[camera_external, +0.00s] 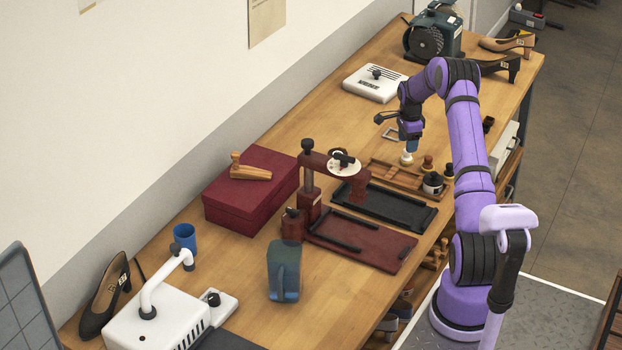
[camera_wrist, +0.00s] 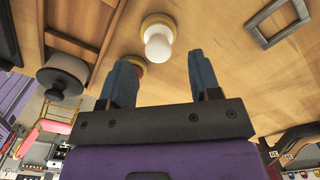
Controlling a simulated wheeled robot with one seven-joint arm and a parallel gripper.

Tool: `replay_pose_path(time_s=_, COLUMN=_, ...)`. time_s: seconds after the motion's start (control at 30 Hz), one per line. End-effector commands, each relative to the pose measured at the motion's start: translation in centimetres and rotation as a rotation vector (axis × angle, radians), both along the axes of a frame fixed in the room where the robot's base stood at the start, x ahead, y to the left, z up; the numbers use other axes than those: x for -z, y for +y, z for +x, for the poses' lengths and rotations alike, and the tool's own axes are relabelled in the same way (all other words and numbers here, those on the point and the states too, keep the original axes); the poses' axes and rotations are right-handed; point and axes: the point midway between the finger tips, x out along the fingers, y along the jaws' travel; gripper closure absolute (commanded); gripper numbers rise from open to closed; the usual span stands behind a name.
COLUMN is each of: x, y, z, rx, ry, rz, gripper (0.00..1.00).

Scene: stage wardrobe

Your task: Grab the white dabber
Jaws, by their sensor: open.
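The white dabber (camera_wrist: 158,42) has a rounded white end and a yellowish round base in the wrist view. It stands just beyond my fingertips, in line with the gap between them, and I see no contact. In the external view the white dabber (camera_external: 406,159) shows directly below my gripper (camera_external: 411,147), at the back left end of a wooden tray (camera_external: 378,176). My gripper is open and empty, pointing down; its two blue fingers also show apart in the wrist view (camera_wrist: 161,75).
Other dabbers (camera_external: 427,163) and a dark-lidded jar (camera_external: 432,184) stand close on the right. A black tray (camera_external: 385,208) and a dark red press (camera_external: 350,178) are in front. Bare tabletop lies left of the gripper.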

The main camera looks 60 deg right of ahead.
Motion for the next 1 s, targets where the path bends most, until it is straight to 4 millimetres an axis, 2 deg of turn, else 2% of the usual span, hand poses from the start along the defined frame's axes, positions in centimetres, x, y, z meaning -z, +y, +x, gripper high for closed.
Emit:
replay_pose_path(time_s=0.1, x=2.0, y=0.2, z=-0.2, rx=0.001, ry=0.001, rz=0.004, gripper=0.43)
replay_pose_path(time_s=0.23, x=3.4, y=0.2, z=-0.1, rx=0.001, ry=0.001, rz=0.003, gripper=0.43)
replay_pose_path(time_s=0.57, x=3.9, y=0.1, z=-0.1, rx=0.0, ry=0.001, rz=0.001, gripper=0.43)
replay_pose_path(time_s=0.7, x=3.9, y=0.1, z=-0.1, rx=0.0, ry=0.001, rz=0.001, gripper=0.75)
replay_pose_path(time_s=0.8, x=3.9, y=0.1, z=-0.1, rx=0.0, ry=0.001, rz=0.001, gripper=0.94)
replay_pose_path(time_s=1.0, x=3.9, y=0.1, z=-0.1, rx=0.0, ry=0.001, rz=0.001, gripper=0.95)
